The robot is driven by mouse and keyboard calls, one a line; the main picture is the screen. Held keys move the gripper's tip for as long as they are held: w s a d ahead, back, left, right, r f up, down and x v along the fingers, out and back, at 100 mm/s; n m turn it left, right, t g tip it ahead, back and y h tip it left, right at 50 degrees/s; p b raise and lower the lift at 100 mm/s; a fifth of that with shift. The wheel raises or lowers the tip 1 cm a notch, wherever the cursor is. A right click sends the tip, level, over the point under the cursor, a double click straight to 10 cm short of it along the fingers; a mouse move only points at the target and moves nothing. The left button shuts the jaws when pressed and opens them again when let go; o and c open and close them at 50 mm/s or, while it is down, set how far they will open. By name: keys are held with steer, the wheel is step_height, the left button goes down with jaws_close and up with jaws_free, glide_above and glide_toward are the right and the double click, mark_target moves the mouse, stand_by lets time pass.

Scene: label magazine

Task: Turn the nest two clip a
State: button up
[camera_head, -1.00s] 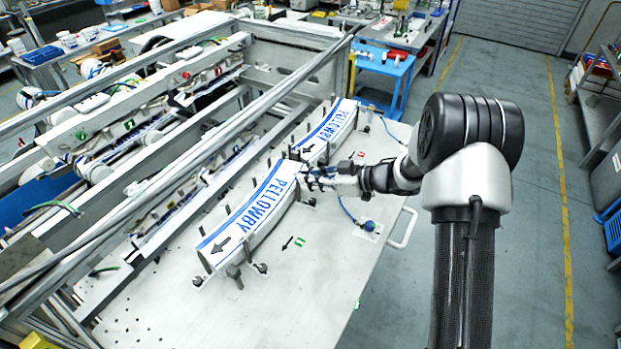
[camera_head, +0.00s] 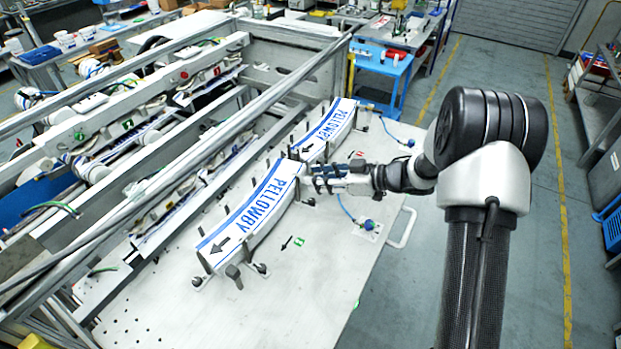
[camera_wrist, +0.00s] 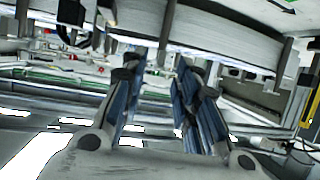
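Two long stacks of white labels with blue PELLOWBY print lie on the white table: the near stack (camera_head: 250,215) and the far stack (camera_head: 328,125). A green marker (camera_head: 299,241), seemingly a 2, is beside the near stack. Dark clips and posts stand around it, including a clip (camera_head: 262,268) at its near end; I cannot tell which is clip a. My gripper (camera_head: 316,181) is at the far right end of the near stack. In the wrist view its blue-padded fingers (camera_wrist: 155,75) are apart, with a grey upright post (camera_wrist: 167,28) seen between or beyond them; contact cannot be told.
A metal frame with rails (camera_head: 200,135) runs along the table's left side. A blue knob (camera_head: 369,225) with a cable and a table handle (camera_head: 403,229) are to the right. The front of the table (camera_head: 270,310) is clear.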

steer(key=v, duration=0.8)
steer(key=shift+s+d, duration=0.2)
steer(key=shift+d, duration=0.15)
steer(key=w+d+r+m+t+h+b, duration=0.4)
steer(key=w+d+r+t+h+b, duration=0.15)
steer(key=t+h+b, duration=0.35)
steer(key=s+d+m+g+h+b, duration=0.3)
steer(key=s+d+m+h+b, duration=0.15)
steer(key=s+b, duration=0.35)
steer(key=s+a+f+m+g+b, duration=0.1)
steer(key=s+a+f+g+b, duration=0.1)
steer(key=s+f, duration=0.4)
steer(key=s+a+f+m+g+y+b, duration=0.1)
steer(key=s+a+f+b, duration=0.3)
steer(key=s, duration=0.9)
steer(key=s+a+f+m+g+b, duration=0.2)
steer(key=s+a+f+g, duration=0.1)
steer(key=s+f, duration=0.4)
steer(key=s+g, duration=0.1)
steer(key=s, duration=0.2)
steer(key=shift+s+a+f+b, duration=0.3)
steer(key=shift+a+f+b, duration=0.1)
steer(key=shift+y, duration=0.25)
steer(key=shift+c, duration=0.4)
